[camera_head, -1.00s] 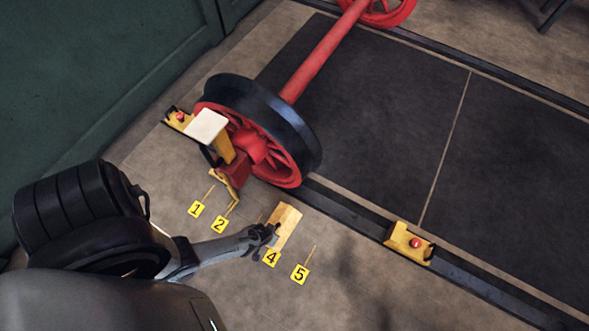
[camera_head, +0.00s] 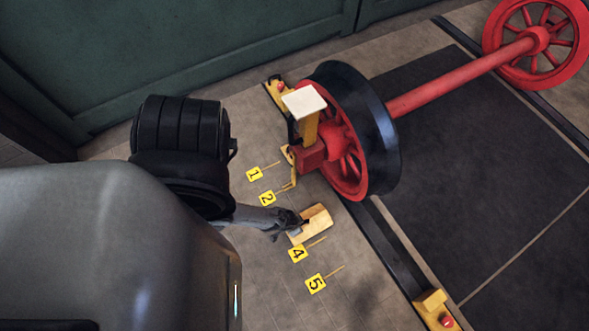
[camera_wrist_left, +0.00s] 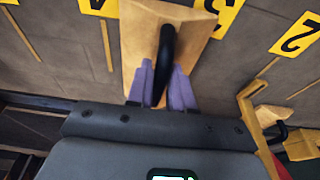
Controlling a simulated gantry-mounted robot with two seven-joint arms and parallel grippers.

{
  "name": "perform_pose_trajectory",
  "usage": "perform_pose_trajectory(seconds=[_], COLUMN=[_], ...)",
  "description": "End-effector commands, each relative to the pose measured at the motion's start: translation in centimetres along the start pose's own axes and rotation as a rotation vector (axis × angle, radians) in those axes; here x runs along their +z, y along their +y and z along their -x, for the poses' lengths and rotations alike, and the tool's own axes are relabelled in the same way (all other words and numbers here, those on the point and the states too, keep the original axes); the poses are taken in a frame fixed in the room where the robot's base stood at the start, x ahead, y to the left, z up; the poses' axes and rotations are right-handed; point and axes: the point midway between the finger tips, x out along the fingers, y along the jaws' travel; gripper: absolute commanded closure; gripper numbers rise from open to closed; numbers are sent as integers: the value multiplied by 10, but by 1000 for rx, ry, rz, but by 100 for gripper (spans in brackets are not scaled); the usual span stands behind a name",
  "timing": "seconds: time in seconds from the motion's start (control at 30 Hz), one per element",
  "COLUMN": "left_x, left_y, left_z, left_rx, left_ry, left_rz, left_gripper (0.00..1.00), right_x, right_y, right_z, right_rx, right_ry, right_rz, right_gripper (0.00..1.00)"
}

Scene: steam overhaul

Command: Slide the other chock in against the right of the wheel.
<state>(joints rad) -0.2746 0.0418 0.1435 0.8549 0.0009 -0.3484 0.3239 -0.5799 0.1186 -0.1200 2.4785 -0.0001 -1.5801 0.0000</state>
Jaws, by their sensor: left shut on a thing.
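The red wheel (camera_head: 346,174) with its dark tyre stands on the rail in the head view. A yellow chock (camera_head: 272,94) with a red knob sits at its far left side. Another yellow chock (camera_head: 431,304) with a red knob sits on the rail at the lower right, apart from the wheel and partly cut off by the frame. My left gripper (camera_head: 300,224) is shut on the black handle (camera_wrist_left: 163,62) of a pale wooden block (camera_head: 318,221) among the floor tags. The block also shows in the left wrist view (camera_wrist_left: 137,28). My right gripper is not in view.
A yellow stand with a white top (camera_head: 304,101) is close in front of the wheel. Several numbered yellow tags, such as tag 5 (camera_head: 316,283), lie on the floor. The dark rail (camera_head: 388,246) between wheel and lower-right chock is clear. A green wall (camera_head: 220,45) is behind.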

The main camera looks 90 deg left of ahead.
Motion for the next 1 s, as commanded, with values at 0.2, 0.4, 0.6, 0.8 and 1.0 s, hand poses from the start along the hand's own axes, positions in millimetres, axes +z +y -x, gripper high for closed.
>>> perform_pose_trajectory(seconds=[0.2, 0.4, 0.6, 0.8, 1.0], left_x=[-27, -48, -70, -92, -114], left_y=[0, 0, 0, 0, 0], left_z=[-8, -14, -20, -26, -32], left_rx=[0, 0, -1, 0, 0], left_ry=[5, 4, 3, 3, 4], left_rz=[1, 0, 0, 0, 1], left_gripper=[100, 100, 100, 100, 100], right_x=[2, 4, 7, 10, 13], right_y=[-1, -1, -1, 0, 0], right_z=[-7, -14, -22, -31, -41], right_rx=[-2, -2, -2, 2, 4], right_ry=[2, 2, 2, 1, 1], right_rz=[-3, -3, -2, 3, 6], right_gripper=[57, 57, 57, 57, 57])
